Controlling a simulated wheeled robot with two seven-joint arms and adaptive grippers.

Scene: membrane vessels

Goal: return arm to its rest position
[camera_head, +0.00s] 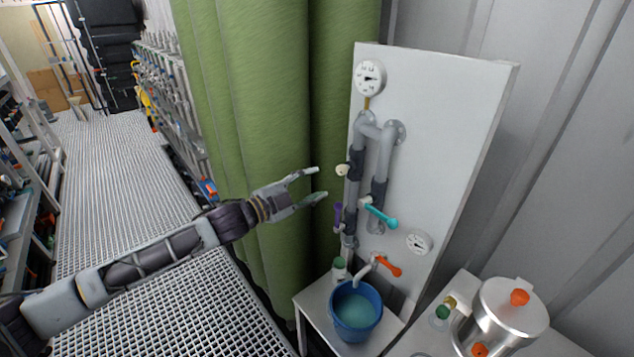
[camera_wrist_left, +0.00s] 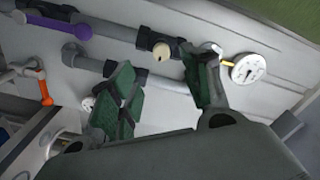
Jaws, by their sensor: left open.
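My left arm (camera_head: 150,262) reaches in from the left in the head view. My left gripper (camera_head: 318,183) is open and empty, in front of the green curtain and left of the white panel's pipes, apart from them. In the left wrist view its two green-padded fingers (camera_wrist_left: 160,95) are spread, with the pipes and panel behind. My right gripper is in neither view.
The white panel (camera_head: 450,110) carries grey pipes, a gauge (camera_head: 369,77), and purple (camera_head: 338,214), teal (camera_head: 380,214) and orange (camera_head: 386,265) handles. A blue bucket (camera_head: 356,325) of liquid stands below. A steel pot (camera_head: 505,318) stands right. The grated walkway (camera_head: 110,180) looks clear.

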